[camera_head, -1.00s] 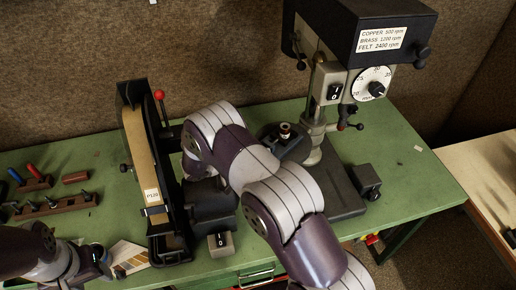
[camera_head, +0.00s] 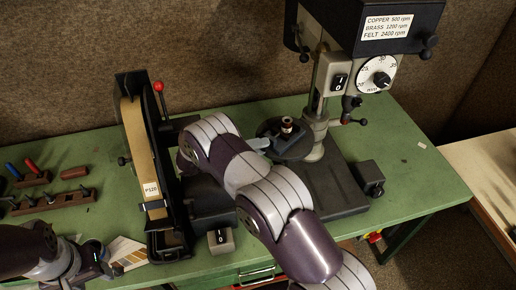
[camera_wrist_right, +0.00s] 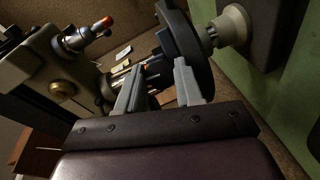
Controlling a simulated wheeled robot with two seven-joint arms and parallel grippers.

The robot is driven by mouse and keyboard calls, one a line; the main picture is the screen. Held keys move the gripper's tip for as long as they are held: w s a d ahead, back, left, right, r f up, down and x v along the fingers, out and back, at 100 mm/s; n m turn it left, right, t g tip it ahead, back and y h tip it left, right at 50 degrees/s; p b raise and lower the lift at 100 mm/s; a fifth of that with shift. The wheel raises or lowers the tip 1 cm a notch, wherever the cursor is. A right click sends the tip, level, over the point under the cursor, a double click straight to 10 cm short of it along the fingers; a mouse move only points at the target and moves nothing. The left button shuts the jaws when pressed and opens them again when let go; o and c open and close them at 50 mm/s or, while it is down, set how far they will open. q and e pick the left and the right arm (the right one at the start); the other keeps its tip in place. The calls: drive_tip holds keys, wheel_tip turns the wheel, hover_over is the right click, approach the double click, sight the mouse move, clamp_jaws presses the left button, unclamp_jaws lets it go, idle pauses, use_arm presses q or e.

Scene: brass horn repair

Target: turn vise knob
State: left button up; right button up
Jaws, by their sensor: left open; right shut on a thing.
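My left gripper (camera_head: 108,268) is open and empty low at the left, over the bench.
The belt sander (camera_head: 143,165) stands left of my right arm. The drill press head (camera_head: 375,30) hangs above the round table, with its column (camera_head: 318,110) close behind. Files in wooden racks (camera_head: 52,202) lie at far left.

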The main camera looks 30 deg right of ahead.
idle(0.3)
drive_tip(key=o, duration=0.8)
drive_tip(key=shift+c, duration=0.2)
